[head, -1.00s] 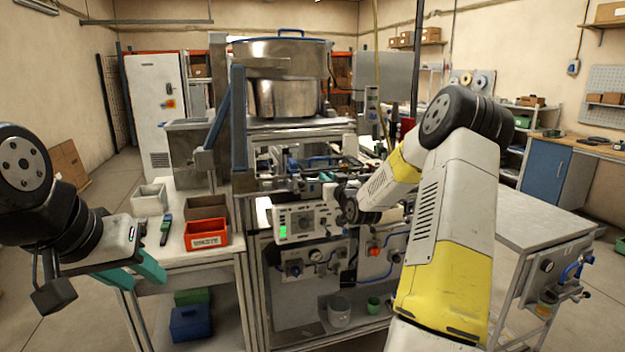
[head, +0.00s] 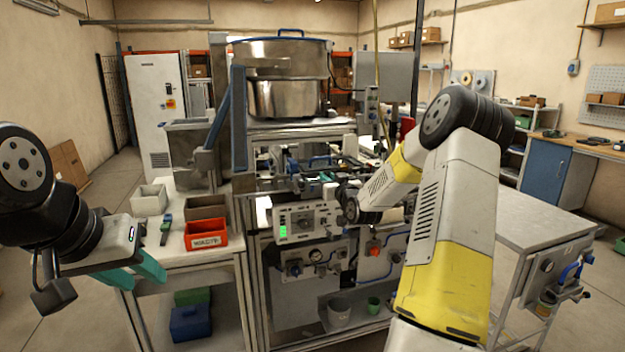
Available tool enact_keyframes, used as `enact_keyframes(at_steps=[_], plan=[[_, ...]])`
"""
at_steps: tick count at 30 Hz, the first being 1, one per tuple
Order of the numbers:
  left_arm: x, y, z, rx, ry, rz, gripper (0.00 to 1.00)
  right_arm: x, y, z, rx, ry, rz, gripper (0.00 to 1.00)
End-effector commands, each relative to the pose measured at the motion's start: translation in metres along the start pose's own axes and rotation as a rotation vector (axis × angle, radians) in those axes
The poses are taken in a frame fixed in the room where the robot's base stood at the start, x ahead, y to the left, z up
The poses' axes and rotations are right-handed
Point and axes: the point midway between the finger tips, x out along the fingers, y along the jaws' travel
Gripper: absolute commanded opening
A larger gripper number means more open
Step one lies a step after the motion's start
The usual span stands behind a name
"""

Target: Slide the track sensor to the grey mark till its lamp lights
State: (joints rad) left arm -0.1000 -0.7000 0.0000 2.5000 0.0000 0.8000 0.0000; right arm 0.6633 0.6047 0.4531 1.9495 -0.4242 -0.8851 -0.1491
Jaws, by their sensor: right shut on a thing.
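My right gripper (head: 327,180) is at the track on the front of the machine, just above the white control box. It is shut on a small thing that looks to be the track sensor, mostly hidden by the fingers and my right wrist. I cannot make out the sensor's lamp or the grey mark at this size. My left gripper (head: 146,276) has teal fingers that stand apart with nothing between them. It hangs in front of the side table, at the left, away from the track.
A metal bowl (head: 284,98) stands above the track. An orange bin (head: 206,236), a brown bin (head: 206,206) and a white bin (head: 149,200) stand on the side table at the left.

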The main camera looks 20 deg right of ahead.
Motion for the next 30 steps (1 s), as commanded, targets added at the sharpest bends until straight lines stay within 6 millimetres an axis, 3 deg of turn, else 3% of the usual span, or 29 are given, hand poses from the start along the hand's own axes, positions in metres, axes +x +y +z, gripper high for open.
enact_keyframes(at_steps=[9,12,23,24,25,26,30], plan=[[0.0,0.0,0.0,0.0,0.0,0.0,0.36,0.0,0.069,0.001,-0.001,0.0,0.006,0.0],[0.0,0.0,0.0,0.0,0.0,0.0,0.36,0.0,0.082,0.001,0.0,-0.001,0.005,0.0],[0.0,0.0,0.0,0.0,0.0,0.0,0.36,-0.001,0.088,0.001,-0.001,-0.002,0.007,0.0],[0.0,0.0,0.0,0.0,0.0,0.0,0.36,-0.001,0.088,0.001,-0.001,-0.002,0.007,0.26],[0.0,0.0,0.0,0.0,0.0,0.0,0.36,-0.001,0.088,0.001,-0.001,-0.002,0.007,0.31],[0.0,0.0,0.0,0.0,0.0,0.0,0.36,-0.001,0.088,0.001,-0.001,-0.002,0.007,0.36],[0.0,0.0,0.0,0.0,0.0,0.0,0.36,-0.001,0.088,0.001,-0.001,-0.002,0.008,0.36]])
